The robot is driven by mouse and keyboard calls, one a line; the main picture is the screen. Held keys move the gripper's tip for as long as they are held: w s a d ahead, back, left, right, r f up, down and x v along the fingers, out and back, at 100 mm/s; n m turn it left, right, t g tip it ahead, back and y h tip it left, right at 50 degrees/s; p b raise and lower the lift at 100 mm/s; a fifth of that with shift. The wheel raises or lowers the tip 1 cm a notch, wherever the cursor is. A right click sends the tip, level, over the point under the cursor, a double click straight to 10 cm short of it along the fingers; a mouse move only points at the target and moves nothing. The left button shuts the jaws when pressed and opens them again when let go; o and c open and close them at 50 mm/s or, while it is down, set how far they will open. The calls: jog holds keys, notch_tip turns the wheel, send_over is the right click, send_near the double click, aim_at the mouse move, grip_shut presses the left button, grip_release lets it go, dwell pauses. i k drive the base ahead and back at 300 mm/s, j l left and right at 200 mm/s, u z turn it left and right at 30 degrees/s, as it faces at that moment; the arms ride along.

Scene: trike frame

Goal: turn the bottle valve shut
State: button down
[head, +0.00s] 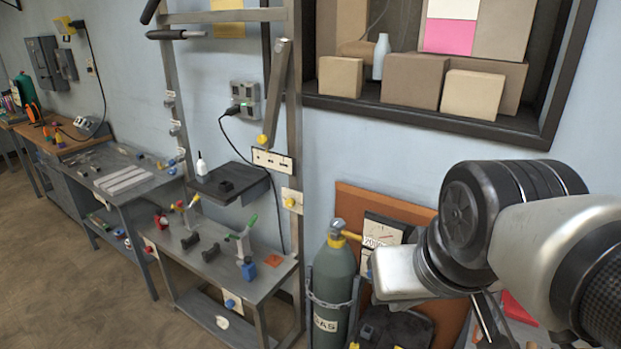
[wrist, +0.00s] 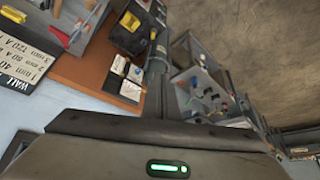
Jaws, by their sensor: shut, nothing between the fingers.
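The grey-green gas bottle (head: 333,285) stands upright at lower centre right in the head view, against the wall, with a white GAS label and a chain around it. My gripper (wrist: 167,100) is shut and empty, apart from the bottle.
A shelf with cardboard boxes (head: 415,80) hangs above. Open floor (head: 90,290) lies at lower left.

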aim_at(338, 224)
jog(key=i+j+z, duration=0.15)
jog(key=z, duration=0.3)
jog(key=i+j+z, duration=0.1)
jog(key=j+z, duration=0.3)
jog(key=i+j+z, duration=0.15)
jog(key=j, duration=0.35)
jog(key=i+j+z, duration=0.15)
jog(key=j, duration=1.2)
jog(key=i, duration=0.05)
